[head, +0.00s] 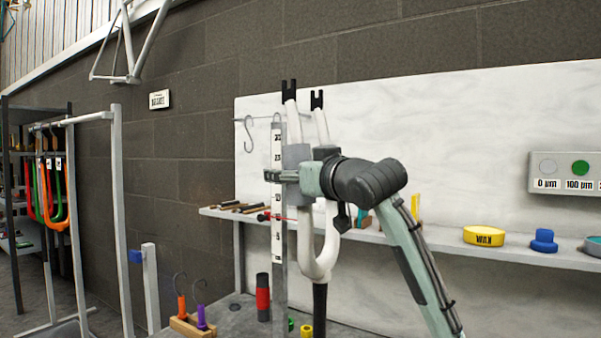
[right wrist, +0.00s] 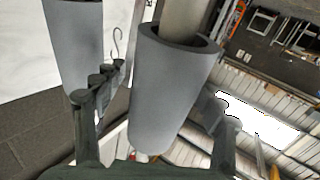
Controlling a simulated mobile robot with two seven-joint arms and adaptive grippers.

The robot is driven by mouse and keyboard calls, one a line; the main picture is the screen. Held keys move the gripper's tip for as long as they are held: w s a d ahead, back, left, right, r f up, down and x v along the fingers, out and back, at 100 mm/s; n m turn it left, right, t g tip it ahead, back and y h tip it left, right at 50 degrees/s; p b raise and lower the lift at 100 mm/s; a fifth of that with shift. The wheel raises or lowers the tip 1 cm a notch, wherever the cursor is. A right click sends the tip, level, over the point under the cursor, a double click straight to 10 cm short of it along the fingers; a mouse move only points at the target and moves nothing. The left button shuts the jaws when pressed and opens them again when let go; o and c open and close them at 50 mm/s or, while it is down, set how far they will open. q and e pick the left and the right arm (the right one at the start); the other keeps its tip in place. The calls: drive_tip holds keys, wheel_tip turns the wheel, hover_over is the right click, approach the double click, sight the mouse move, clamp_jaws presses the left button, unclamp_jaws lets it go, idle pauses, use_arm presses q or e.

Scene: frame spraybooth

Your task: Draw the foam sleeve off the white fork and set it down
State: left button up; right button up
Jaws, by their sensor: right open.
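The white fork (head: 318,262) hangs upside down, its two legs pointing up to black tips and its crown curve low. A grey foam sleeve (head: 296,157) is around its left leg. In the right wrist view this sleeve (right wrist: 172,95) fills the middle, with the leg coming out of its upper rim. A second grey sleeve (right wrist: 75,40) stands at the left there. My right gripper (right wrist: 152,125) is open, one finger on each side of the middle sleeve; I cannot tell whether they touch it. In the head view the right gripper (head: 284,176) partly hides the fork legs. My left gripper is out of view.
A marked scale post (head: 277,215) stands close in front of the fork. A hook (head: 248,135) hangs to its left. A shelf (head: 480,253) behind carries a yellow tape roll (head: 484,236) and a blue piece (head: 544,240). A wooden block (head: 192,326) holds two hooks below.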

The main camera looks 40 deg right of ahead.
sight(288, 130)
drive_tip(key=shift+w, duration=0.2)
drive_tip(key=shift+c, duration=0.4)
drive_tip(key=c, duration=1.3)
drive_tip(key=shift+r+p, duration=0.75)
drive_tip(key=shift+c, duration=0.3)
drive_tip(key=shift+w+a+r+p, duration=0.1)
drive_tip(key=shift+w+r+p, duration=0.1)
drive_tip(key=shift+r+p, duration=0.55)
drive_tip(key=shift+w+a+r+p, duration=0.1)
drive_tip(key=shift+w+r+p, duration=0.05)
drive_tip(key=shift+r+p, duration=0.55)
drive_tip(key=shift+c, duration=0.2)
drive_tip(key=shift+w+r+p, duration=0.2)
drive_tip(key=shift+r+p, duration=0.7)
drive_tip(key=shift+p, duration=0.3)
drive_tip(key=shift+w+a+r, duration=0.1)
drive_tip(key=shift+w+r, duration=0.05)
drive_tip(key=shift+r, duration=0.35)
drive_tip(key=shift+w+a+r, duration=0.1)
drive_tip(key=shift+r, duration=0.4)
drive_tip(key=shift+c, duration=0.2)
